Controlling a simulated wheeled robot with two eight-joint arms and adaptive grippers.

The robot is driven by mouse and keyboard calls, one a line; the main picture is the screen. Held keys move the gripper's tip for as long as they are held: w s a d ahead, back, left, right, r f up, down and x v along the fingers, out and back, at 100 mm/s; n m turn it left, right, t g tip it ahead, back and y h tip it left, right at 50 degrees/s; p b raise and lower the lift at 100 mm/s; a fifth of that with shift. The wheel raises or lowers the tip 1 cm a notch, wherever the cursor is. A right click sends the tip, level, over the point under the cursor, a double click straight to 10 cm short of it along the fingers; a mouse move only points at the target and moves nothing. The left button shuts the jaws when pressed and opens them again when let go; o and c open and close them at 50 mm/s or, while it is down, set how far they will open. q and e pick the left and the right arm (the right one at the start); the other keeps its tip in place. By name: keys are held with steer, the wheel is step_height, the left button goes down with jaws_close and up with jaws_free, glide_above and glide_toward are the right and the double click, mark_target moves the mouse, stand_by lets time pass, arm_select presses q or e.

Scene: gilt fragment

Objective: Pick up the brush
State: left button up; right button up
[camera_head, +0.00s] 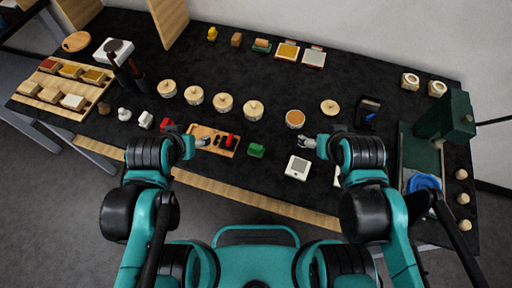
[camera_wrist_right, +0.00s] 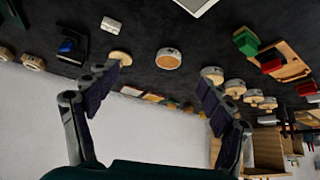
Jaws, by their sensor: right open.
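No brush can be made out with certainty. Two dark upright tools with reddish-brown handles (camera_head: 118,72) stand at the back left of the black table and may be brushes; their lower ends are unclear. My left gripper (camera_head: 203,142) is over the left part of a small wooden tray (camera_head: 222,149); its jaw opening is too small to judge. My right gripper (camera_head: 307,143) is above the table, just behind a white square device (camera_head: 297,167). In the right wrist view my right gripper (camera_wrist_right: 157,78) is open, with nothing between its fingers.
Several round wooden-topped pots (camera_head: 223,103) cross the middle of the table. A green block (camera_head: 256,150) lies beside the tray. A dark stand with a blue part (camera_head: 368,110) is at the right, near a tall green machine (camera_head: 445,125). A wooden sample board (camera_head: 62,88) lies far left.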

steer(key=shift+a+r, duration=0.1)
steer(key=c, duration=0.7)
steer(key=n+g+p, duration=0.7)
steer(key=n, duration=0.7)
glide_above(255, 146)
steer(key=f, duration=0.6)
steer(key=shift+w+d+f, duration=0.1)
steer(key=shift+d+f, duration=0.1)
steer(key=shift+a+f, duration=0.1)
steer(key=shift+f, duration=0.25)
step_height(255, 146, down, 7)
steer(key=shift+a+f+b, duration=0.1)
steer(key=shift+f+b, duration=0.1)
steer(key=shift+b, duration=1.05)
